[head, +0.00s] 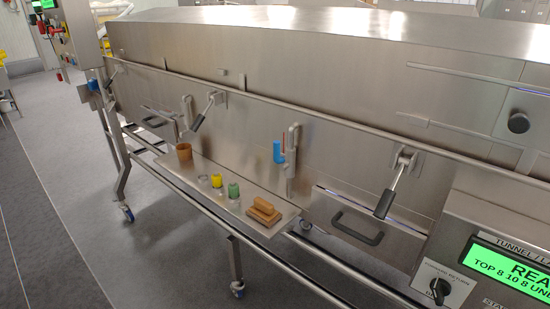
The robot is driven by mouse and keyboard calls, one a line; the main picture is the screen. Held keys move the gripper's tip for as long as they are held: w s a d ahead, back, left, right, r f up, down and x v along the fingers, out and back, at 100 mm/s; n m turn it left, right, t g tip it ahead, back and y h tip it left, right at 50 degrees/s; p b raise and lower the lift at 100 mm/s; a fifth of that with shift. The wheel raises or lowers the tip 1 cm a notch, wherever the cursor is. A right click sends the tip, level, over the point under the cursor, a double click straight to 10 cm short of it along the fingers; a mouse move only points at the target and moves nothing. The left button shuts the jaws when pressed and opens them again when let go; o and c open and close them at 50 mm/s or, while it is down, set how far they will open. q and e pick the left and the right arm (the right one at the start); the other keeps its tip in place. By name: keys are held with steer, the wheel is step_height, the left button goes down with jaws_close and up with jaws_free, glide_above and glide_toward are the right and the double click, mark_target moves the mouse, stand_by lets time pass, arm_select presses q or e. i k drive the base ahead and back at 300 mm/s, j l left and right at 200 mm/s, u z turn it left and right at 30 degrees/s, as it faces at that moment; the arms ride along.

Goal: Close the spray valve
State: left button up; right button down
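The steel tunnel machine (330,50) runs across the head view. A vertical steel pipe fitting (292,150) on its front, near the middle, has an upright blue piece (279,151) at its left; this looks like a valve handle, though no label marks it as the spray valve. A second pipe fitting (187,112) stands further left, with no blue piece visible. A black-gripped lever (387,202) hangs tilted at the right, and a similar lever (198,121) hangs further left. Neither of my grippers is in view.
A steel shelf (236,214) below the fittings holds a brown cup (184,151), yellow and green pieces and a wooden block (264,211). A drawer handle (356,231) and rails jut out. A green display (515,267) is at lower right. The grey floor (60,190) at left is clear.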

mark_target(280, 158)
steer(key=i+j+z, duration=0.15)
steer(key=j, duration=0.2)
steer(key=i+j+z, duration=0.15)
steer(key=j, duration=0.25)
steer(key=i+j+z, duration=0.2)
steer(key=j, duration=0.15)
steer(key=j+z, duration=0.15)
steer(key=j, duration=0.25)
steer(key=i+j+z, duration=0.15)
steer(key=j, duration=0.3)
